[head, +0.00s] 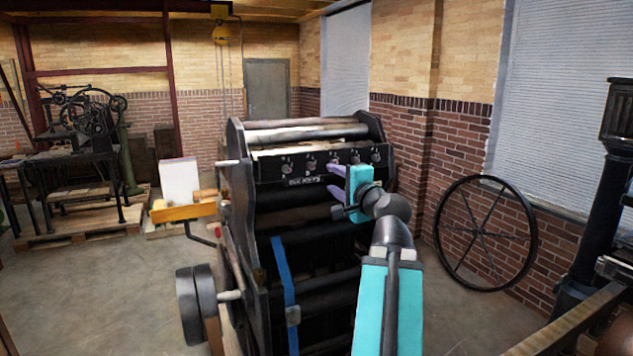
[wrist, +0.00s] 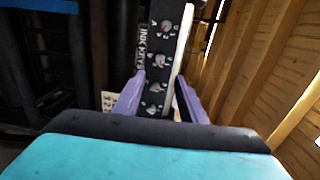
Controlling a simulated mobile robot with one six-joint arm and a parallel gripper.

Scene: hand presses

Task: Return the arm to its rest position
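My arm, turquoise and dark grey, reaches up from the bottom of the head view in front of a large black press (head: 315,220). My gripper (head: 332,180) is at the height of the press's knob panel (head: 300,168), with its two purple fingers apart and pointing left. In the wrist view the fingers of my gripper (wrist: 160,100) are spread, with nothing held between them. The knob panel (wrist: 158,60) shows beyond and between them. I cannot tell how close the fingertips are to the panel.
A large spoked wheel (head: 485,233) leans by the brick wall at right. A black column (head: 603,190) stands at the far right. An older machine (head: 85,140) sits on a pallet at left. Floor at left is clear.

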